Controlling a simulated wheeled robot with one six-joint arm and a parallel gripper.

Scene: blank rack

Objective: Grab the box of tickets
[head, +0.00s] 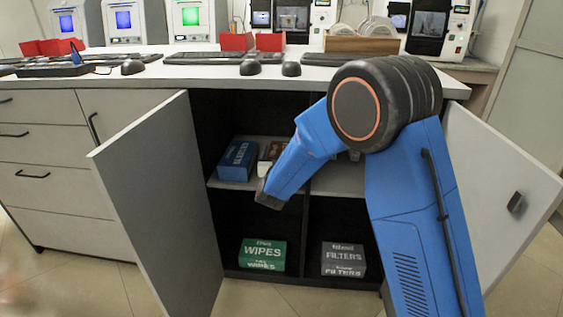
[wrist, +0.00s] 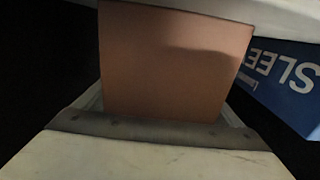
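A reddish-brown box (head: 274,150) stands on the upper shelf of the open cabinet, partly hidden by my arm; its label is not readable, so I cannot confirm it is the tickets box. In the wrist view a plain orange-brown face (wrist: 175,60) fills the middle, close ahead. My gripper (head: 264,170) is low in front of this box, mostly hidden behind my wrist. A pale part with a dark grey edge shows along the bottom of the wrist view. I cannot tell whether the fingers are apart or touching the box.
A blue sleeves box (head: 237,160) stands just left, also in the wrist view (wrist: 285,80). Green wipes (head: 262,254) and dark filters (head: 343,259) boxes sit below. Open doors flank the cabinet, left (head: 160,200) and right (head: 500,190). The counter (head: 200,72) is above.

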